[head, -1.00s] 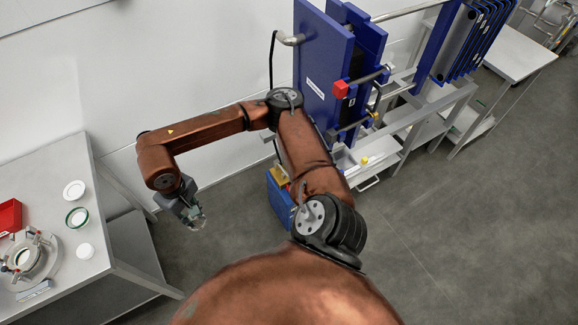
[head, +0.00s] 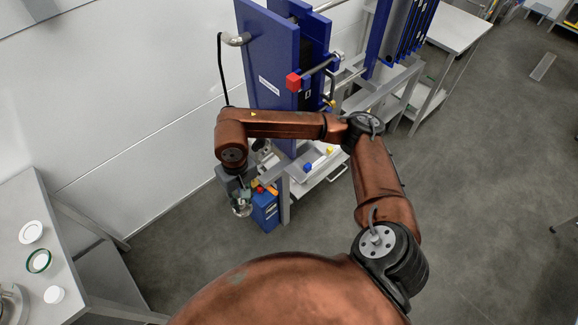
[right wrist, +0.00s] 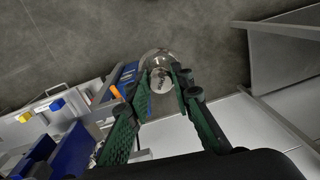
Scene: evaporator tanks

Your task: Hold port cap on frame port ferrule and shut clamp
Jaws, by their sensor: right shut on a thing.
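My right gripper (head: 238,194) hangs low in the head view, in front of the blue plate frame (head: 262,75). Its two green-padded fingers (right wrist: 160,95) are shut on a shiny, round, partly see-through piece (right wrist: 159,68), which looks like the port cap; it also shows in the head view (head: 242,209). It is held in the air, apart from the frame. A grey pipe stub (head: 237,39) sticks out from the frame's left side, with a dark line hanging from it. I cannot make out a clamp there. My left gripper is out of view.
A grey table (head: 20,200) at the left carries a white disc (head: 31,232), a green ring (head: 39,261) and a small white round piece (head: 54,294). A blue box (head: 264,211) stands on the floor close to my right gripper.

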